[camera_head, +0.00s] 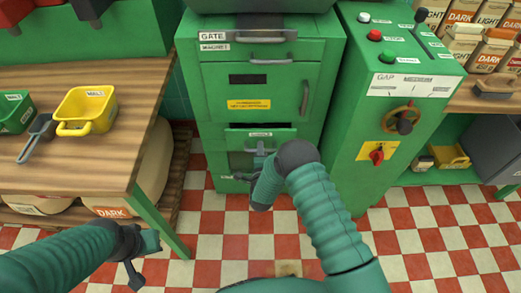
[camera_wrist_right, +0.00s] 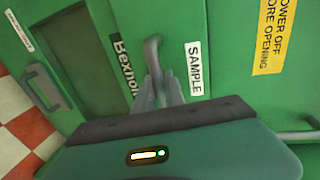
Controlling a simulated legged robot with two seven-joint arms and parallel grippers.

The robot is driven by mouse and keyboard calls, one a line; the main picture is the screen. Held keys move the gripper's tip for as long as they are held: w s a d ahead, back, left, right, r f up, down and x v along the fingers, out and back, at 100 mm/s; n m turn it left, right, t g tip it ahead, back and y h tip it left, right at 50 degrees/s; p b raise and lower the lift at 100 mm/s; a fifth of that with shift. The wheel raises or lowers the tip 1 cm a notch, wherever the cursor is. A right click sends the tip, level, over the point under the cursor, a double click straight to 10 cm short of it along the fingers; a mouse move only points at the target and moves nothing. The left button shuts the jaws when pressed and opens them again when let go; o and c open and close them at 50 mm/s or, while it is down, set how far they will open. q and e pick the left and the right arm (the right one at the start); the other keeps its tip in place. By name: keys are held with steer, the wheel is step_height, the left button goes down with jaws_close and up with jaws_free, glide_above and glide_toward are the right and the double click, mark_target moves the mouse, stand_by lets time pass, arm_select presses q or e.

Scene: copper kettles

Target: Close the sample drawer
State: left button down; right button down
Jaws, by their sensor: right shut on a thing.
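The sample drawer (camera_head: 287,134) is in the front of the green machine, below the door with the yellow sticker. A dark strip shows along its top edge; I cannot tell exactly how far out it stands. In the right wrist view its front bears a SAMPLE label (camera_wrist_right: 194,68) beside a grey upright-looking handle (camera_wrist_right: 153,52). My right gripper (camera_head: 260,149) is at the drawer front, its fingers (camera_wrist_right: 165,90) shut on the handle. My arm hides part of the area below. My left gripper (camera_head: 143,258) is open and empty, low beside the wooden table.
The wooden table (camera_head: 85,165) with a yellow bin (camera_head: 86,110) and a grey scoop (camera_head: 38,135) stands left. A green control cabinet (camera_head: 380,130) with buttons and a red knob stands right of the machine. Red and white tiled floor (camera_head: 215,250) is open in front.

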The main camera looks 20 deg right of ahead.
steer(key=shift+s+f, duration=0.1)
steer(key=shift+f, duration=0.1)
steer(key=w+b, duration=0.1)
steer(key=w, duration=0.1)
steer(key=w+d+b, duration=0.1)
steer(key=shift+w+d+r, duration=0.1)
steer(key=shift+w+r, duration=0.05)
steer(key=shift+w, duration=0.25)
steer(key=c, duration=1.7)
jaws_free()
steer(key=shift+w, duration=0.1)
steer(key=p+v, duration=0.5)
steer(key=v, duration=1.2)
